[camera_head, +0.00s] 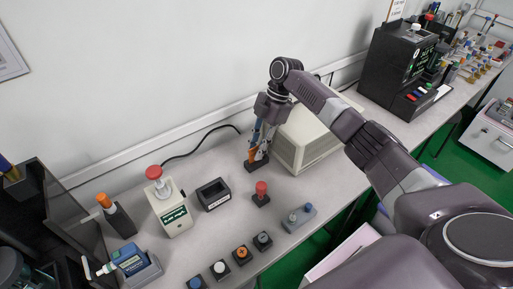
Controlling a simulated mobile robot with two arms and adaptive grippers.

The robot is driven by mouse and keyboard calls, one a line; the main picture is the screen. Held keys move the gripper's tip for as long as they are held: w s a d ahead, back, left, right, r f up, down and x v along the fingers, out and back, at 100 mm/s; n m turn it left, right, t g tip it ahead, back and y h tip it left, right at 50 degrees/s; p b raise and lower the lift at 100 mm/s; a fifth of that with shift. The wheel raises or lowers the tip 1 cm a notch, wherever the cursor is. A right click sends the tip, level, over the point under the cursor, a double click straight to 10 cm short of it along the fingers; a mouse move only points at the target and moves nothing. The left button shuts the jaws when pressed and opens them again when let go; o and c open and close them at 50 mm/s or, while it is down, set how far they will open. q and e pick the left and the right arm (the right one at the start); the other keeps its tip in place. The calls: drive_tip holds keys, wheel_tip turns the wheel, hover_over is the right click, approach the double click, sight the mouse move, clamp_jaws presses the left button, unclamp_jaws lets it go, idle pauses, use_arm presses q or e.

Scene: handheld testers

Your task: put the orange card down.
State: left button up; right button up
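My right gripper (259,151) points down near the back of the bench, just left of a beige box-shaped instrument. The orange card (252,155) shows as a small orange patch at its fingertips. The fingers look closed on the card, and they hide part of it. A small dark block (254,167) is right below the fingertips; I cannot tell whether the card touches it. My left gripper is not in view.
The beige instrument (316,137) stands close on the gripper's right. A red-knobbed block (261,194), an open black holder (213,194) and a red-topped tester (170,205) stand nearby. Several small button boxes line the front. Bare grey bench (212,162) lies left of the gripper.

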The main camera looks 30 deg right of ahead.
drive_tip(key=b+v, duration=0.1)
drive_tip(key=v, duration=1.1)
drive_tip(key=shift+b, duration=0.3)
drive_tip(key=shift+r, duration=0.2)
